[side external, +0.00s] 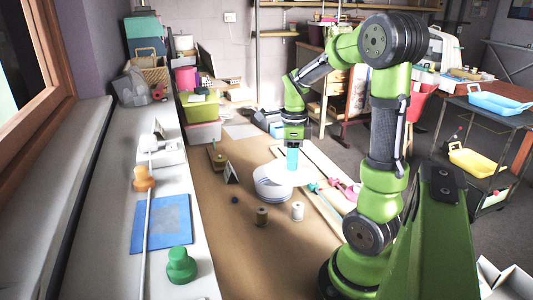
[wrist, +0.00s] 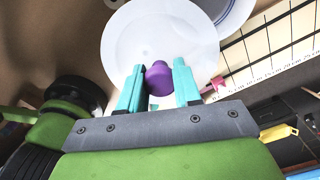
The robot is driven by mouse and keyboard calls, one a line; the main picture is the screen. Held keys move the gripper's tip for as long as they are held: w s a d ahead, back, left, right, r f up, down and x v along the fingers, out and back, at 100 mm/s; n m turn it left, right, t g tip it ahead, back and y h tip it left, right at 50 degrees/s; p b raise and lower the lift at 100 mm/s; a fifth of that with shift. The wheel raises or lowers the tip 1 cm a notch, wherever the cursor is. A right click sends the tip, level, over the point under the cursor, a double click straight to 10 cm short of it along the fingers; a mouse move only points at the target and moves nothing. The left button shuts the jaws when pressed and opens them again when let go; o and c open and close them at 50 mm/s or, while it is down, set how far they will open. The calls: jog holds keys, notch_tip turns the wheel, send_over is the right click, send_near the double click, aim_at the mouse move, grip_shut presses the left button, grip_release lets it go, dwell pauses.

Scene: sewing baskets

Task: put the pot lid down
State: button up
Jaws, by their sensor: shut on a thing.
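The pot lid is a white disc (wrist: 135,35) with a purple knob (wrist: 158,78) in the wrist view. My gripper (wrist: 159,88) has its teal fingers shut on the knob, one on each side. In the side external view my gripper (side external: 292,160) points down over the table, with the pale lid (side external: 296,176) under it. A round white dish or pot (side external: 270,192) stands just left of and below the lid. The knob is hidden there, and I cannot tell whether the lid touches the dish.
Two spools (side external: 262,215) (side external: 298,211) stand in front of the dish. A small card (side external: 230,173) stands to its left. A ruled board (wrist: 270,50) and pink tool (side external: 345,189) lie to the right. Brown tabletop (side external: 220,250) is clear at the front left.

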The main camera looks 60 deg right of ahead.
jog(key=w+d+f, duration=0.3)
jog(key=w+d, duration=1.5)
jog(key=w, duration=0.1)
jog(key=f, duration=1)
jog(key=shift+w+a+f, duration=0.1)
jog(key=shift+w+f, duration=0.05)
jog(key=shift+w, duration=0.15)
jog(key=shift+f, duration=0.1)
jog(key=o, duration=1)
jog(key=shift+f, duration=0.1)
